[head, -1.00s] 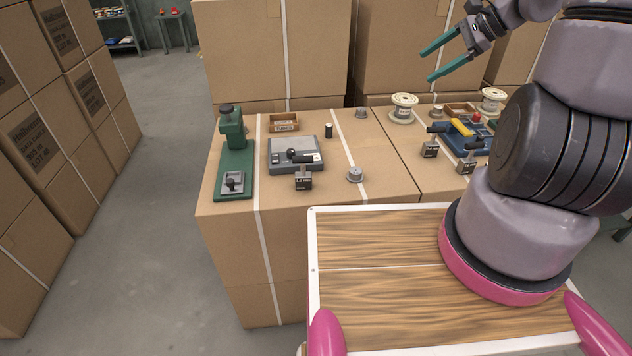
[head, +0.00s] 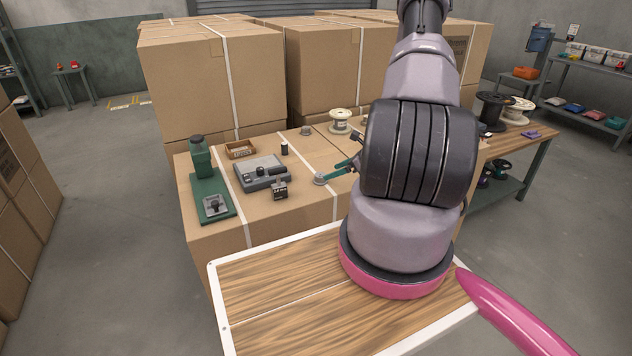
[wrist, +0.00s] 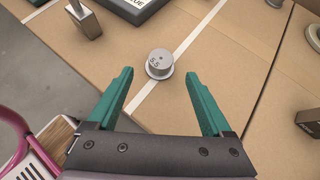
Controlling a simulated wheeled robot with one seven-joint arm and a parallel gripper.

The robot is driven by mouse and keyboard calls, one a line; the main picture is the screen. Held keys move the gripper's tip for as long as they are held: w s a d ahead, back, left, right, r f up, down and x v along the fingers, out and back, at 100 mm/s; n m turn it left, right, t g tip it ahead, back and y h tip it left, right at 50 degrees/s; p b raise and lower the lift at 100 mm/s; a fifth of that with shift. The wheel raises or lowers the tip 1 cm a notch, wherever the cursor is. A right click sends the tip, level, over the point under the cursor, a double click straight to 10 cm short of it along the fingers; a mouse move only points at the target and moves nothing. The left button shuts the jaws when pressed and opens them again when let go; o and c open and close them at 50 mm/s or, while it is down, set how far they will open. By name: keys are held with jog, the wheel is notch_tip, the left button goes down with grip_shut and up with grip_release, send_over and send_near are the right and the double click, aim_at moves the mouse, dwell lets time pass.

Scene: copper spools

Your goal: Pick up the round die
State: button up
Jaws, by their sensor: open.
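The round die (wrist: 160,64) is a small grey metal disc with a raised top marked 5.5. It sits on the cardboard box top beside a white strap, and it also shows in the head view (head: 320,179). My gripper (wrist: 159,74) has green fingers spread apart, with nothing between them. In the wrist view the die lies ahead, between the lines of the two fingertips. In the head view the gripper (head: 340,171) is close to the die, partly hidden by my arm. A second grey round piece (head: 306,130) stands farther back.
A green press (head: 211,190), wooden tray (head: 240,150), black cylinder (head: 284,149) and wire spool (head: 341,121) are around. A dark block (wrist: 309,122) is at right.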

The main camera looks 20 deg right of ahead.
aim_at(321, 174)
jog(key=x, duration=0.7)
jog(key=shift+w+a, duration=0.1)
jog(key=shift+w, duration=0.2)
jog(key=shift+r, duration=0.1)
grip_shut()
